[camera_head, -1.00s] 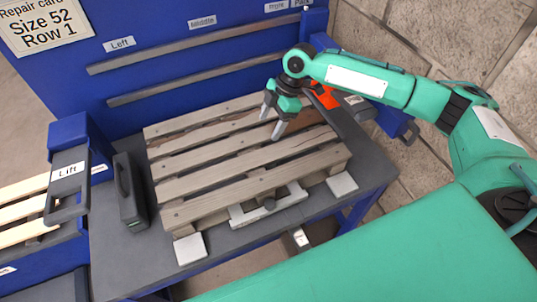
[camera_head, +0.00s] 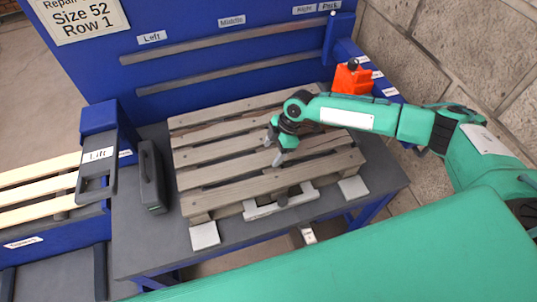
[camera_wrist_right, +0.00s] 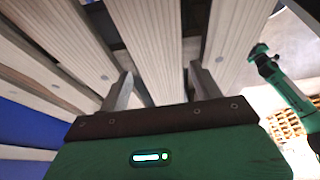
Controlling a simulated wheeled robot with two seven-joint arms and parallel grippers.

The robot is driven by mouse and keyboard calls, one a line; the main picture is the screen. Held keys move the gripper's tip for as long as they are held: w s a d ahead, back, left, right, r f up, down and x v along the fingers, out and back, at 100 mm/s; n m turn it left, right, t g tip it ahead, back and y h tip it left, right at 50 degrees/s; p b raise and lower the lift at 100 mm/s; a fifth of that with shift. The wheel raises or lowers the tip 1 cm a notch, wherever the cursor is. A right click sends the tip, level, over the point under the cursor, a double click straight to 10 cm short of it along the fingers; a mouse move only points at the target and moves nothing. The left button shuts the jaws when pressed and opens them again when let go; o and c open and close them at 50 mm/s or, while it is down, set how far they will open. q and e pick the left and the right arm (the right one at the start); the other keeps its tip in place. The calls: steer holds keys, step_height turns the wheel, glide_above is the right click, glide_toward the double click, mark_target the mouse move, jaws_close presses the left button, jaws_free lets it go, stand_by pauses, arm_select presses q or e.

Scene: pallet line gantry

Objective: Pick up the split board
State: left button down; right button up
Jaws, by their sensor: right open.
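The pallet (camera_head: 230,192) lies on the grey bench with several grey-brown boards across it. Dark, rough brown edges show on a board near the back, partly behind my right arm. I cannot tell for sure which board is split. My right gripper (camera_head: 275,149) is open, pointing down over the middle of the pallet. In the right wrist view its fingers (camera_wrist_right: 160,82) stand apart, to either side of one board (camera_wrist_right: 152,45); whether they touch it is unclear. A green arm at the right of that view, probably my left (camera_wrist_right: 278,80), is too small to read its jaws.
A dark case (camera_head: 151,177) stands left of the pallet, beside the blue "Lift" station (camera_head: 97,155). An orange block (camera_head: 352,79) sits at the back right. A blue panel with slotted rails (camera_head: 200,45) rises behind. White pads (camera_head: 204,236) lie at the pallet's front corners.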

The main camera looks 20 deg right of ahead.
steer(key=shift+x, duration=0.9)
steer(key=c, duration=0.9)
